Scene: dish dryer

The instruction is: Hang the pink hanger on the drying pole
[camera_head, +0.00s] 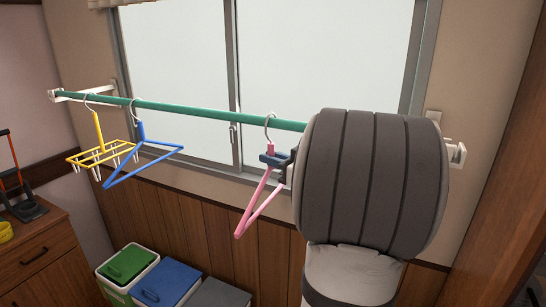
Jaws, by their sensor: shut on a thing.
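The pink hanger (252,206) is in the middle of the head view, just below the green drying pole (180,107). I cannot tell whether hook and pole touch. My gripper (273,160) is shut on the pink hanger at its neck, just under the hook. The hanger is turned partly edge-on, its body slanting down to the left. My own arm hides the right part of the pole and most of my gripper.
A yellow hanger with clips (100,150) and a blue hanger (143,155) hang on the pole's left part. The pole is bare between the blue and pink hangers. A window (180,60) is behind. Green (125,270), blue (168,280) and grey (222,293) bins stand below.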

